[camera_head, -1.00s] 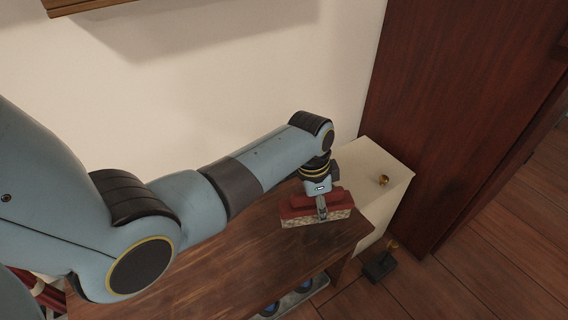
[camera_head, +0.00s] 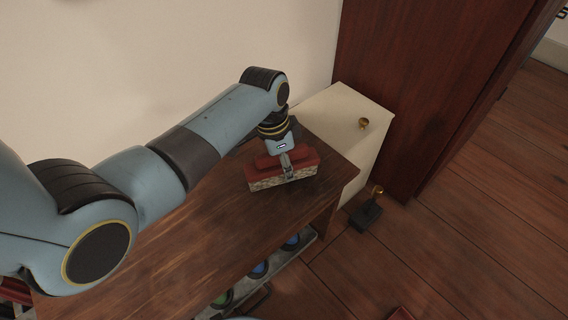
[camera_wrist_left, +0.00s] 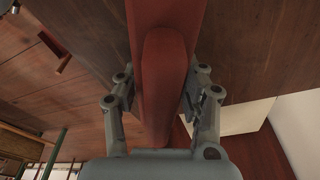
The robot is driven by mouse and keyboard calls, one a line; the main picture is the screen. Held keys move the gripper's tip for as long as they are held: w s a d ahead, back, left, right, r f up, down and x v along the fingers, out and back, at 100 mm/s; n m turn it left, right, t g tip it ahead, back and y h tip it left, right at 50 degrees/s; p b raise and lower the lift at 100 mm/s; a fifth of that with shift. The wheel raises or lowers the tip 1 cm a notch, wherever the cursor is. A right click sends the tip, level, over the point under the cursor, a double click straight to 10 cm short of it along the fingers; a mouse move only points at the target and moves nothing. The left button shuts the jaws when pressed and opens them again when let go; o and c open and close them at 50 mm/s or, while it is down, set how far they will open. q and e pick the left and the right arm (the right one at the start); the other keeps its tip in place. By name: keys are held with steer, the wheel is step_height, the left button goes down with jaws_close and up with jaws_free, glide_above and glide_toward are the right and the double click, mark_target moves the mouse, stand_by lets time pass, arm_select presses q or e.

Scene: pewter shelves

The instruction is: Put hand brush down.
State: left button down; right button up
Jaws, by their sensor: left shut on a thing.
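The hand brush (camera_head: 304,166) has a red body and pale speckled bristles. In the head view it is at the right end of the brown wooden table (camera_head: 205,225), bristles down; I cannot tell whether they touch the top. My left gripper (camera_head: 287,170) is shut on the brush from above. In the left wrist view the red brush (camera_wrist_left: 165,75) runs between the two fingers of the left gripper (camera_wrist_left: 160,100). My right gripper is not in view.
A cream cabinet (camera_head: 345,115) with a small brass cup (camera_head: 363,123) on top stands just beyond the table's right end. A dark object with a brass top (camera_head: 368,212) stands on the floor. A lower shelf under the table holds several blue and green round things.

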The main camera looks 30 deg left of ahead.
arm_select(q)
steer(key=c, duration=0.7)
jaws_free()
steer(key=shift+f, duration=0.15)
steer(key=shift+c, duration=0.2)
steer(key=r+p, duration=0.1)
steer(key=r, duration=0.2)
steer(key=s+r+p, duration=0.1)
steer(key=r+p, duration=0.1)
steer(key=r, duration=0.2)
steer(key=a+r+p, duration=0.1)
steer(key=r+p, duration=0.1)
steer(key=r, duration=0.2)
steer(key=shift+s+a+r, duration=0.1)
steer(key=shift+s+r, duration=0.05)
steer(key=shift+r, duration=0.05)
steer(key=shift+s+r, duration=0.1)
steer(key=shift+r, duration=0.3)
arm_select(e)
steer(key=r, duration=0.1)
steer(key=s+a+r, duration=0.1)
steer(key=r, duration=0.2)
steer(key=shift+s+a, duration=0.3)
